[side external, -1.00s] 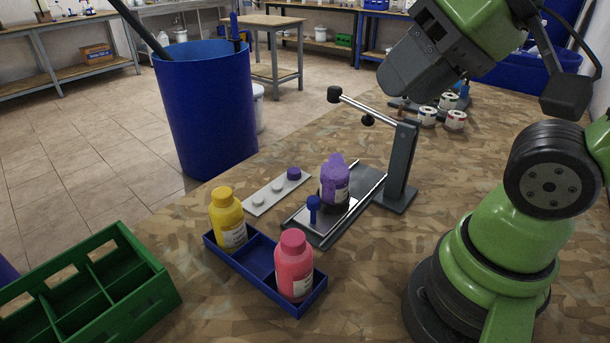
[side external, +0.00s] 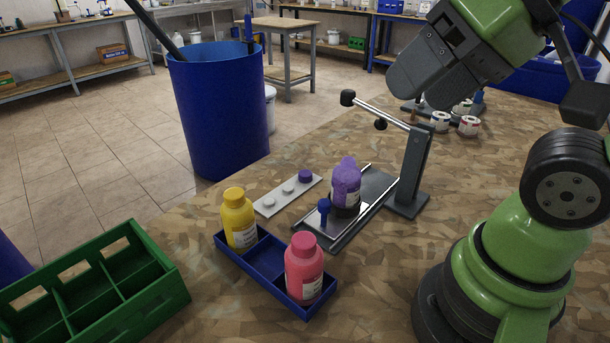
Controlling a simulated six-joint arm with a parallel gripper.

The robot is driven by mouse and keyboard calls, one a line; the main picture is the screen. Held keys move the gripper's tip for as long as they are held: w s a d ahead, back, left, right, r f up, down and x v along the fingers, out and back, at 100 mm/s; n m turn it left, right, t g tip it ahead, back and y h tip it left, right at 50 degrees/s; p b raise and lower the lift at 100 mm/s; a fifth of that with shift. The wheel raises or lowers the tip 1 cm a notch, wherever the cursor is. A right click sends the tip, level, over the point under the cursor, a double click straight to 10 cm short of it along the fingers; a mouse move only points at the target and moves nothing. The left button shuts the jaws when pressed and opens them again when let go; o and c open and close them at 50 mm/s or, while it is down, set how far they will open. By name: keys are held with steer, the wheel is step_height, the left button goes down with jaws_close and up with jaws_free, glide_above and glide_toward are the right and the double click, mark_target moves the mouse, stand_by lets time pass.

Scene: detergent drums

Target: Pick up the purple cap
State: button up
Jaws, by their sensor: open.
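The purple cap (side external: 306,176) sits on the far right end of a light grey strip (side external: 266,207) with pale round pegs. A purple bottle (side external: 346,190) stands upright in a grey fixture (side external: 345,232), just right of the cap. It has a label, and its narrow top is purple too. My gripper (side external: 405,88) is at the upper right, high above the table and well clear of the cap. It is open and empty; its fingers are hard to make out against the grey body.
A blue tray (side external: 262,270) holds a yellow bottle (side external: 238,220) and a pink bottle (side external: 304,270). A green crate (side external: 150,260) stands at the lower left. A clamp post (side external: 410,165) with a rod rises beside the fixture. Small white tins (side external: 469,125) stand behind.

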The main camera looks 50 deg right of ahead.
steer(key=m+g+h, duration=0.2)
steer(key=m+g, duration=0.5)
steer(key=m, duration=2.4)
glide_above(307, 174)
step_height(307, 174, down, 25)
steer(key=shift+w+a+f, duration=0.1)
step_height(307, 174, down, 6)
steer(key=shift+r, duration=0.2)
steer(key=shift+c, duration=0.2)
